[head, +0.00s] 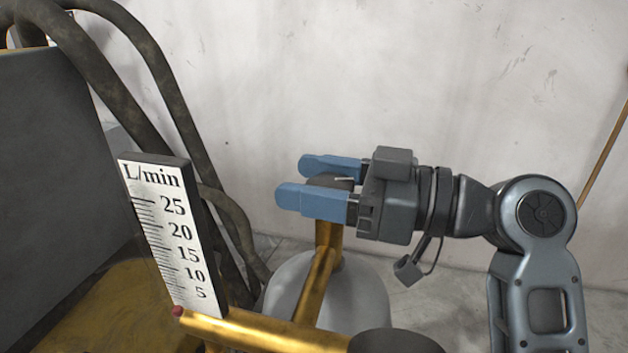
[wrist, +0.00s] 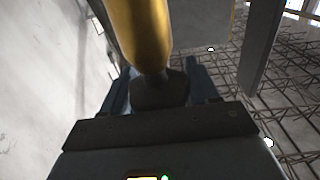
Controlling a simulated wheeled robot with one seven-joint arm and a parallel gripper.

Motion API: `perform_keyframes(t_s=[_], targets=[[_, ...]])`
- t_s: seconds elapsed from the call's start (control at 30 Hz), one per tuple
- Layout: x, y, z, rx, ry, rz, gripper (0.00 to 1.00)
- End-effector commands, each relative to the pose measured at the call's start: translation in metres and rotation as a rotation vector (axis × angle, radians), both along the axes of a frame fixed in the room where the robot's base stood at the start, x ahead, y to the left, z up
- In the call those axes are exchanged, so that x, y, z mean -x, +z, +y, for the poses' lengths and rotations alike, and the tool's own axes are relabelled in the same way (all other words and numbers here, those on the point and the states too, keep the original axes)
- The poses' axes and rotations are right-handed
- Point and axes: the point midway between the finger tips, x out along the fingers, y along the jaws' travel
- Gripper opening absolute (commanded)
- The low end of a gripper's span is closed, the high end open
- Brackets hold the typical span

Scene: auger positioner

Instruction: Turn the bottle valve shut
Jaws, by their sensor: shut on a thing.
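The bottle valve's dark round knob (head: 328,182) sits on top of a gold stem (head: 329,236) above the pale grey bottle (head: 288,285). My gripper (head: 297,180) reaches in from the right, level, with its two blue fingers on either side of the knob, shut on it. The near finger hides part of the knob in the head view. In the wrist view the dark knob (wrist: 160,92) shows between the fingers (wrist: 160,85), with the gold stem (wrist: 140,35) running away from it.
A white L/min scale (head: 165,235) stands left of the valve. Gold pipes (head: 265,331) cross below, with a dark round part (head: 395,342) at the bottom. Thick dark hoses (head: 165,85) arch at the left. A pale wall (head: 400,75) is behind; space above the gripper is clear.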

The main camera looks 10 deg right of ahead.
Motion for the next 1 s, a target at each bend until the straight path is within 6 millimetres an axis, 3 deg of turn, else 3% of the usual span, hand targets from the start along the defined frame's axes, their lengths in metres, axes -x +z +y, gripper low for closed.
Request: perform_keyframes(t_s=[0.6, 1.0], targets=[[-0.0053, 0.002, -0.0045, 0.0, -0.444, 0.002, 0.29], [-0.0075, 0.0006, -0.0073, 0.001, -0.586, 0.0, 0.29]])
